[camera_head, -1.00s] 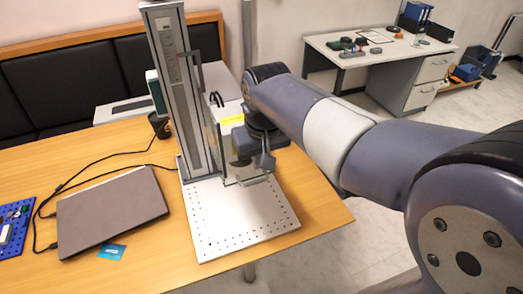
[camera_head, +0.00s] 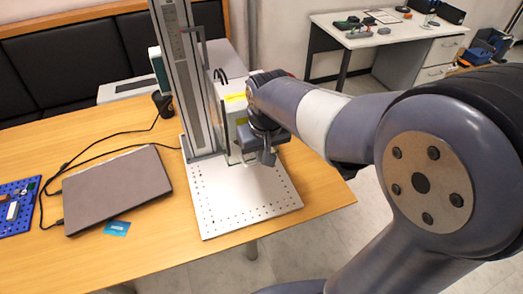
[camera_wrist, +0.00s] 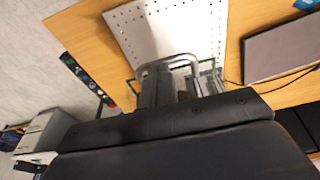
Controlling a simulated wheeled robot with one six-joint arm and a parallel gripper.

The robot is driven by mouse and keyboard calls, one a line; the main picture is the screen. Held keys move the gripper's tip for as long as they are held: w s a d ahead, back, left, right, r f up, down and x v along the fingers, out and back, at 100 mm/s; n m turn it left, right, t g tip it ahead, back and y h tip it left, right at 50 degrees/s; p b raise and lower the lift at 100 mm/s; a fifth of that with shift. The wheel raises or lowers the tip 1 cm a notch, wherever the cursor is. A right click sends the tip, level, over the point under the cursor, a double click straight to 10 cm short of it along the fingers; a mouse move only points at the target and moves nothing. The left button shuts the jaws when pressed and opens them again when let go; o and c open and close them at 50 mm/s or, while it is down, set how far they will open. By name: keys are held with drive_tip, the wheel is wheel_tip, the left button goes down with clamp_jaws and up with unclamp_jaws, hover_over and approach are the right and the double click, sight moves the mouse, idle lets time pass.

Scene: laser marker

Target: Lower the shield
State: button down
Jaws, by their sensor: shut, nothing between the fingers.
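The laser marker (camera_head: 186,75) stands on the table, with a tall grey column and a perforated white base plate (camera_head: 245,205). Its clear shield (camera_head: 222,128) hangs at the front of the column, with its lower edge above the plate. Green shield edges (camera_wrist: 214,65) show in the wrist view on both sides of my gripper. My gripper (camera_head: 266,157) is shut and empty, at the right front of the shield. In the wrist view my gripper (camera_wrist: 168,75) points toward the plate. My arm hides part of the shield, and I cannot tell whether the gripper touches it.
A closed laptop (camera_head: 117,188), a blue card (camera_head: 117,228), cables and a blue board (camera_head: 17,207) lie left of the plate. A black cup (camera_head: 162,103) stands behind. A white desk (camera_head: 385,35) is at the back right. The plate's front is clear.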

wheel_tip(320, 180, down, 17)
drive_tip(key=b, duration=1.1)
drive_tip(key=shift+f, duration=0.2)
drive_tip(key=shift+s+f, duration=0.1)
drive_tip(key=shift+s, duration=0.05)
drive_tip(key=shift+d+r, duration=0.1)
drive_tip(key=shift+r, duration=0.1)
